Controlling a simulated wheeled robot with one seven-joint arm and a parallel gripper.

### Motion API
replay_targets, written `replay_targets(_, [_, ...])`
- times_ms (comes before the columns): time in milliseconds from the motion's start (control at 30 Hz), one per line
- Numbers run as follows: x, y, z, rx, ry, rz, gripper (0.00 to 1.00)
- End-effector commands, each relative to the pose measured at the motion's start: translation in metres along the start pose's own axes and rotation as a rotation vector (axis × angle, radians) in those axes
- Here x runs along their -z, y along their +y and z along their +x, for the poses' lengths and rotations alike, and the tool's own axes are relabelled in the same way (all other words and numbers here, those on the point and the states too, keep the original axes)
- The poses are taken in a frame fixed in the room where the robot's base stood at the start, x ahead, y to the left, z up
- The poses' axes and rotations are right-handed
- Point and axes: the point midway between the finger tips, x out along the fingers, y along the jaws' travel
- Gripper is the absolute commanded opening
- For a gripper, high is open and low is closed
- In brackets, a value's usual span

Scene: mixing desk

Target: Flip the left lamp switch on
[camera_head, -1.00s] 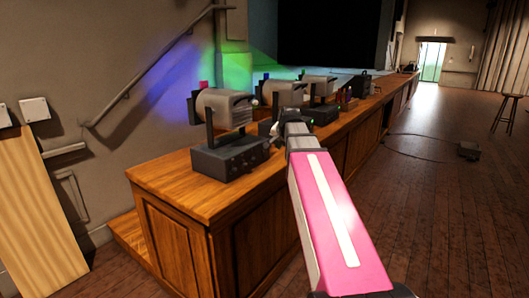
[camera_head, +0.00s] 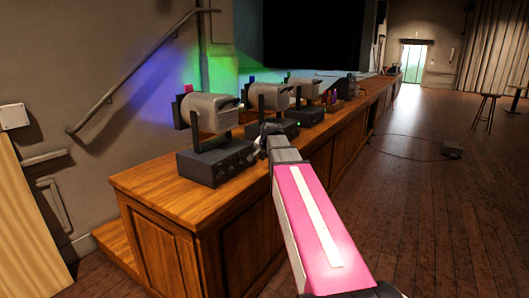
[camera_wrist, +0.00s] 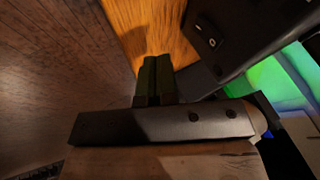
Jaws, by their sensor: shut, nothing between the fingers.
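The leftmost lamp (camera_head: 212,114) is a grey cylinder on a black bracket above a dark control box (camera_head: 214,164) at the near end of the wooden counter. Its beam tints the wall blue. My gripper (camera_head: 265,130) is to the right of that box, small and dark in the head view. In the wrist view my gripper (camera_wrist: 155,75) has its two fingers together and empty, over the wood. A black rocker switch (camera_wrist: 208,33) marked 0 sits on a dark box to the upper right of the fingertips, apart from them. I cannot tell whether it is on.
A second lamp (camera_head: 269,97) and a third lamp (camera_head: 304,88) stand farther along the wooden counter (camera_head: 165,191). My gripper partly covers the second lamp's base. The floor (camera_head: 420,210) to the right is open, with a cable and a stool (camera_head: 486,112) farther back.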

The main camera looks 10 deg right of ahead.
Motion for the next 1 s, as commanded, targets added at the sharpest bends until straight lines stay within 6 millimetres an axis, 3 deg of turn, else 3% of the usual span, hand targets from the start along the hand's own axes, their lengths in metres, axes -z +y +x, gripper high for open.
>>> replay_targets(167, [0.001, -0.001, 0.031, -0.001, -0.001, 0.0, 0.0])
replay_targets(300, [0.0, -0.019, 0.043, 0.002, 0.0, -0.002, 0.0])
replay_targets(533, [-0.001, -0.032, 0.052, 0.0, 0.001, 0.0, 0.0])
replay_targets(1000, [-0.002, -0.038, 0.056, 0.001, 0.0, -0.001, 0.0])
